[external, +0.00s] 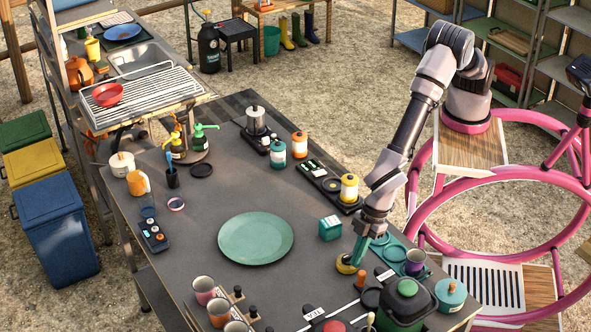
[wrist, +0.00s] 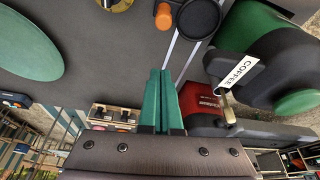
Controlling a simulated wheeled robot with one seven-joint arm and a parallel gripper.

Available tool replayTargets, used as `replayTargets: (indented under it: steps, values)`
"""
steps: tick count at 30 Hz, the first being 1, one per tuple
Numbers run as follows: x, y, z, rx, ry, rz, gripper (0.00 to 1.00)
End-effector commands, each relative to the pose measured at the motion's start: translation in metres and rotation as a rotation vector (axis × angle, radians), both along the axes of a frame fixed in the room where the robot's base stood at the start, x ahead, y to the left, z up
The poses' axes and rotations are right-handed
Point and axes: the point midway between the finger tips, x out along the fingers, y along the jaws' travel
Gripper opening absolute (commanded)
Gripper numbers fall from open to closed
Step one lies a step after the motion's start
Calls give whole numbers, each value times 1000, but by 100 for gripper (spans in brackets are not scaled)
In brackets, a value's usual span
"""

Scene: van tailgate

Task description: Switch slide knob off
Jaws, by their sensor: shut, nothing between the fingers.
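My gripper (external: 357,260) has green fingers and points down over the right front part of the dark table. In the wrist view the two fingers (wrist: 160,75) are together with nothing between them. In the wrist view the orange knob (wrist: 163,15) is beyond the fingertips, beside a black disc (wrist: 198,18) and the rails (wrist: 180,57). I cannot tell for certain which part is the slide knob. No contact with the knob shows.
A yellow round piece (external: 345,265) lies close by the fingertips. A teal box (external: 330,228) and green plate (external: 256,238) lie left. Mugs (external: 220,312) stand in front. Bare table surrounds the plate.

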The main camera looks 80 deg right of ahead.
Motion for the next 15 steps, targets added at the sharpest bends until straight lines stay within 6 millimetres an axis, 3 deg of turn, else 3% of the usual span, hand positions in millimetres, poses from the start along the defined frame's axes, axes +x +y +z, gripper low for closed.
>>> replayTargets:
  steps: [6,15]
  values:
    - [-4,-6,21,0,0,0,0]
    - [-5,-7,24,0,0,0,0]
